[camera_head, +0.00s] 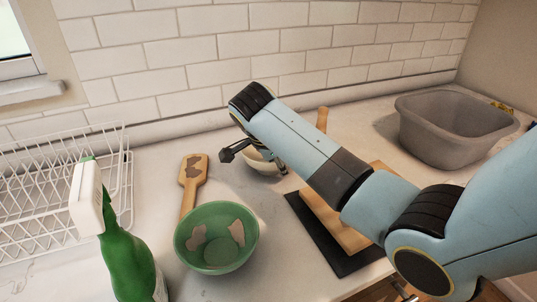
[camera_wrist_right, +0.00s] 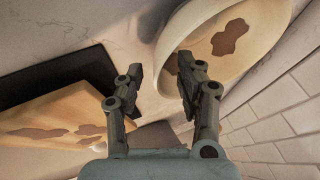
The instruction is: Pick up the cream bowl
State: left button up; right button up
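The cream bowl (camera_head: 262,164) stands on the counter near the back wall, partly hidden behind my right arm. In the right wrist view the bowl (camera_wrist_right: 252,28) fills the upper right and has brown patches inside. My right gripper (camera_wrist_right: 160,66) is open at its near rim. One finger overlaps the bowl and the other lies outside it, so the rim appears between them; I cannot tell whether they touch it. In the head view one finger of this gripper shows left of the bowl. My left gripper is not in view.
A green bowl (camera_head: 218,258) and a wooden paddle (camera_head: 190,178) lie left of the cream bowl. A green spray bottle (camera_head: 130,262) and white dish rack (camera_head: 127,190) stand further left. A wooden board on a dark mat (camera_head: 317,248) and a grey basin (camera_head: 440,140) are right.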

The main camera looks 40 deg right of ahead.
jog(key=shift+w+d+f, duration=0.1)
jog(key=shift+d+f, duration=0.1)
jog(key=shift+f, duration=0.25)
grip_shut()
jog(key=shift+r, duration=0.1)
